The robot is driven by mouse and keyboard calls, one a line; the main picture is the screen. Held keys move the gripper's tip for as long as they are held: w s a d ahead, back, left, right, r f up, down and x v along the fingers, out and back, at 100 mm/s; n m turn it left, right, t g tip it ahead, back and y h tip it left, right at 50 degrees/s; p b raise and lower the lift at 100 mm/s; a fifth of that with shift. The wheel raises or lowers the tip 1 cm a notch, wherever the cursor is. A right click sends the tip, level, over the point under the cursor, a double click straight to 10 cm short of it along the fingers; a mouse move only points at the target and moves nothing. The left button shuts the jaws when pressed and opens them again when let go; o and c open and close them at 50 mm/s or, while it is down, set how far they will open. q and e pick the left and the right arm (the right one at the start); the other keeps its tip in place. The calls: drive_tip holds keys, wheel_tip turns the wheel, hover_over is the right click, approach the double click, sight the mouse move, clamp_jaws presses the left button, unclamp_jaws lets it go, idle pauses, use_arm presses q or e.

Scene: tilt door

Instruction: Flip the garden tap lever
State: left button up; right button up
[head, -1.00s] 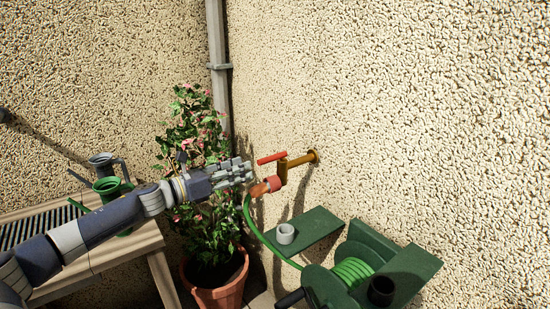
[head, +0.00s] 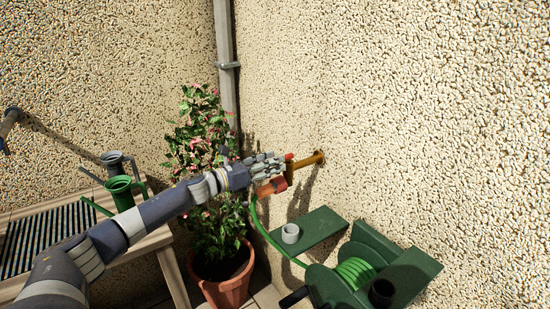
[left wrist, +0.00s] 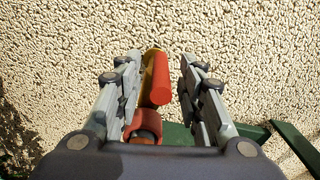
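The brass garden tap (head: 310,160) sticks out of the pebbled wall, with an orange-red hose connector (head: 271,187) below its body. In the head view my left gripper (head: 282,165) is at the tap and hides most of the red lever (head: 289,157). In the left wrist view the red lever (left wrist: 160,83) points toward the camera, between the two spread fingers of my left gripper (left wrist: 163,90). The fingers are open, with a gap to the right of the lever; contact on the left side is unclear. My right gripper is not in view.
A potted flowering plant (head: 227,288) stands below my left arm. A drainpipe (head: 227,60) runs up the corner.

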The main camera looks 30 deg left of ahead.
use_arm(q)
drive_tip(key=shift+w+d, duration=0.3)
drive_tip(key=shift+w, duration=0.35)
clamp_jaws()
